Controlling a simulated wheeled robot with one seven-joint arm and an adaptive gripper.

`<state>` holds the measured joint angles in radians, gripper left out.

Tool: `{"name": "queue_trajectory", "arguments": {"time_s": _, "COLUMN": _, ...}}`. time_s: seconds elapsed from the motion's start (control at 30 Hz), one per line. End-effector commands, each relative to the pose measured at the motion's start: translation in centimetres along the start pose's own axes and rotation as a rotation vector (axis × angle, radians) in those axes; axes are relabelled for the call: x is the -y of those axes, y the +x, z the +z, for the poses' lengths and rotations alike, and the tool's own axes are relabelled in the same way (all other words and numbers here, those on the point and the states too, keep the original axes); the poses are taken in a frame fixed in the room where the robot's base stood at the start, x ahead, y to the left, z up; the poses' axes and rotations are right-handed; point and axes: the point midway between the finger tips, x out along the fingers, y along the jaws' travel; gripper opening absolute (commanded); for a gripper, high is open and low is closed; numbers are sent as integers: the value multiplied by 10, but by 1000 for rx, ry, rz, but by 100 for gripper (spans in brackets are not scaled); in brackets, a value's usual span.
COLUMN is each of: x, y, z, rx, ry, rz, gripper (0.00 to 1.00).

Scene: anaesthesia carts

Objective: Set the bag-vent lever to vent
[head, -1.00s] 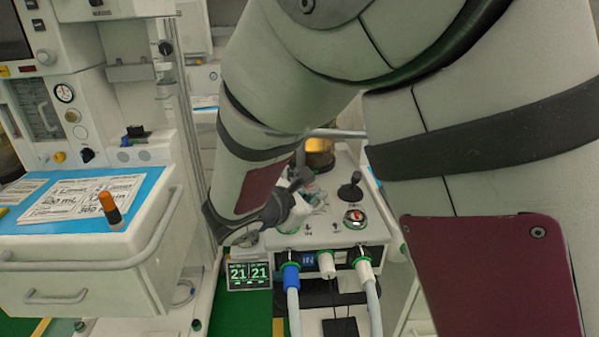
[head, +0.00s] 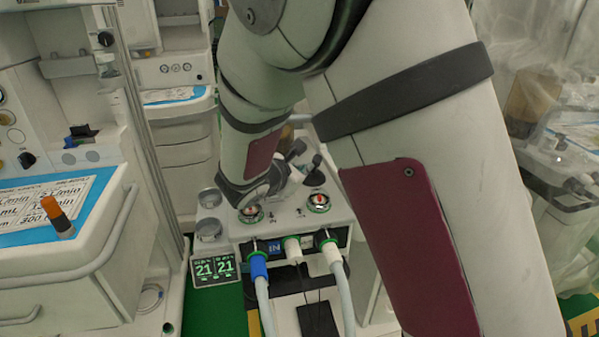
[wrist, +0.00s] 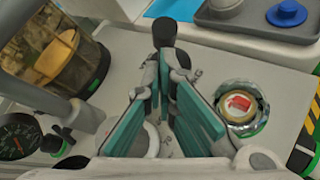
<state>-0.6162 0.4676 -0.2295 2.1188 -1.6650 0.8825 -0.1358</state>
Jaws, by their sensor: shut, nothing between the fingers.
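The bag-vent lever appears to be the black-knobbed lever (head: 314,174) on top of the white unit, right of my gripper. In the wrist view its black knob (wrist: 163,31) shows just beyond my fingertips. My gripper (wrist: 165,75) has teal finger pads and is shut with nothing held. In the head view my gripper (head: 292,160) is partly hidden by my arm. Whether the fingertips touch the lever cannot be told. The lever's base is hidden behind the fingers.
A red-and-white dial in a green ring (wrist: 241,104) sits right of my fingers. A clear canister (wrist: 55,50) and a gauge (wrist: 18,136) are left. Hoses (head: 262,285) plug into the unit's front. A cart with a blue top (head: 95,195) stands left.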

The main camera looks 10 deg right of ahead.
Motion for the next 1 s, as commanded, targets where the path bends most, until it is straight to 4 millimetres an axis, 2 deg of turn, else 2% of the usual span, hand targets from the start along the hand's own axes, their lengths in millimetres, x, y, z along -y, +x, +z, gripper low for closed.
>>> {"name": "queue_trajectory", "arguments": {"time_s": 1.0, "x": -7, "y": 1, "z": 6, "rx": -57, "ry": -60, "rz": -62, "gripper": 0}}
